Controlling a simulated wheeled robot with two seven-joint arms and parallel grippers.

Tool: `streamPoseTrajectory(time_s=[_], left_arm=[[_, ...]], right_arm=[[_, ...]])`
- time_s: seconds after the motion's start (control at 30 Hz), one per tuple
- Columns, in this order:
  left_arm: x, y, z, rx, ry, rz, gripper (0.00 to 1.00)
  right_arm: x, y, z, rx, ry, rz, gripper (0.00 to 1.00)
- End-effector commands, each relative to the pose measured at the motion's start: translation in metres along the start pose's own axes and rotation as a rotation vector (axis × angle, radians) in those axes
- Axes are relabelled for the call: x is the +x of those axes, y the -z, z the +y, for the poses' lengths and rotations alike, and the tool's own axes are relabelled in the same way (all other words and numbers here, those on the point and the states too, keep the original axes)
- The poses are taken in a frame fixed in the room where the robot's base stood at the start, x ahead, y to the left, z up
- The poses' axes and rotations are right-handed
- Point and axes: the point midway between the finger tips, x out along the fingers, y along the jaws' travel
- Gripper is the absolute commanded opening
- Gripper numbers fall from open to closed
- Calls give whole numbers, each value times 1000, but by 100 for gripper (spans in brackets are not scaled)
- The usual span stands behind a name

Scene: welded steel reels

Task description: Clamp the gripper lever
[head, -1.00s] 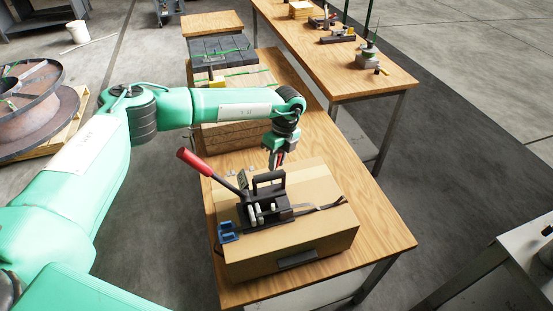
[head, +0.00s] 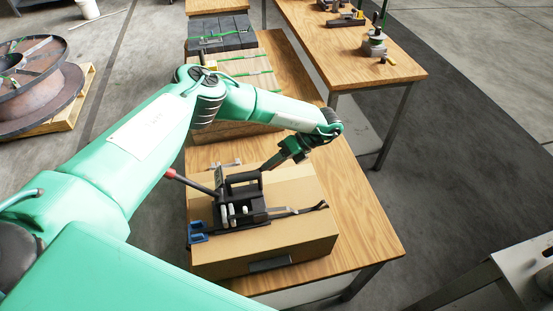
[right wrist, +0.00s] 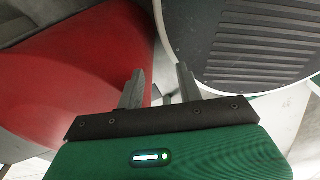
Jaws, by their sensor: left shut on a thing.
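A black strapping tool (head: 238,208) sits on a cardboard box (head: 292,232). Its long lever with a red grip (head: 180,178) points to the left and slopes upward. A black handle (head: 243,178) stands on top of the tool. My left gripper (head: 264,167) reaches in from the upper right and is shut at the right end of this handle. The exact contact is too small to see clearly. A black strap (head: 300,211) lies over the box, and a blue clip part (head: 197,232) sits at its left. My right gripper (right wrist: 160,88) is open and empty in the right wrist view.
The box stands on a wooden table (head: 365,235). More strapped boxes (head: 262,75) stand behind it. A second table (head: 400,65) with tools is at the back right. A steel reel (head: 45,90) on a pallet is at the left. A red surface (right wrist: 70,75) fills the right wrist view's left.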

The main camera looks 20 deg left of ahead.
Motion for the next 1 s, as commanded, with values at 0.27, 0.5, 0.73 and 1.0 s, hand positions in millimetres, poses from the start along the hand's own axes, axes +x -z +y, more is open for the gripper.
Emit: streamPoseTrajectory(time_s=[0.27,0.5,0.73,1.0], left_arm=[[5,2,-7,-13,-119,-66,0],[7,4,-12,-19,-180,-98,0],[9,5,-14,-20,-209,-111,0],[10,5,-15,-20,-216,-114,0]], right_arm=[[-8,-8,-11,5,12,-15,36],[-11,6,-9,7,9,6,36],[-12,6,-6,5,6,6,36],[-12,2,-2,3,3,0,36]])
